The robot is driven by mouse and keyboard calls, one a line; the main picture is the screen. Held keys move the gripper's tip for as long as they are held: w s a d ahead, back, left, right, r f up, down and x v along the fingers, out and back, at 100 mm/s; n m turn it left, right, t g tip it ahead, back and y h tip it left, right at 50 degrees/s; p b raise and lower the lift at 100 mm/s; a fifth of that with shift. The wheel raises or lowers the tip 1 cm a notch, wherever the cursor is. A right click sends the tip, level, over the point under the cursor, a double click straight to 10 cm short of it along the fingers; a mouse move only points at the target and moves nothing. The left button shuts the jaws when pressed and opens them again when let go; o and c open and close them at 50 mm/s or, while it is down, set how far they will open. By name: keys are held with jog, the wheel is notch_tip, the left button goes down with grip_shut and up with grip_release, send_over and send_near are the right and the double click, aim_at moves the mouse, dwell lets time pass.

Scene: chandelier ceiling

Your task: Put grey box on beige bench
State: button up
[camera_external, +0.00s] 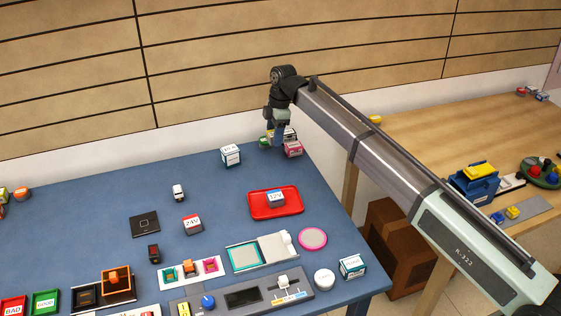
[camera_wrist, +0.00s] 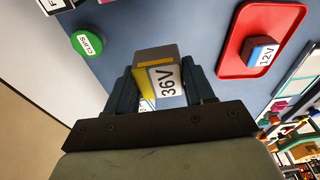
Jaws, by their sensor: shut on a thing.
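My gripper (camera_wrist: 158,82) is shut on a grey box (camera_wrist: 155,53) with a yellow side and a white label reading 36V. The box sits between the two dark fingers in the wrist view. In the external view my gripper (camera_external: 278,132) is over the far right part of the blue table; the held box is small and hard to separate there from the items around it. The beige bench (camera_external: 425,132) with a light wood top stands to the right, beyond a gap, partly hidden by my arm.
The blue table (camera_external: 105,200) holds a red tray (camera_external: 258,212) with a 12V box, a pink-sided box (camera_external: 293,149) and a green round CLIPS container (camera_wrist: 88,43). On the bench are a blue bin (camera_external: 474,186) and a green dish (camera_external: 538,174). The bench's middle is clear.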

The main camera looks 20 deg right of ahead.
jog(key=w+d+m, duration=0.3)
jog(key=d, duration=2.4)
jog(key=s+d+m, duration=0.1)
jog(key=s+d, duration=0.2)
jog(key=d, duration=0.4)
jog(key=s+d+m, duration=0.1)
jog(key=s+d, duration=0.2)
jog(key=d, duration=0.4)
jog(key=s+d+n, duration=0.2)
jog(key=s+n, duration=0.2)
jog(key=s, duration=0.3)
jog(key=shift+n, duration=0.4)
jog(key=shift+r, duration=0.1)
jog(key=shift+f, duration=5)
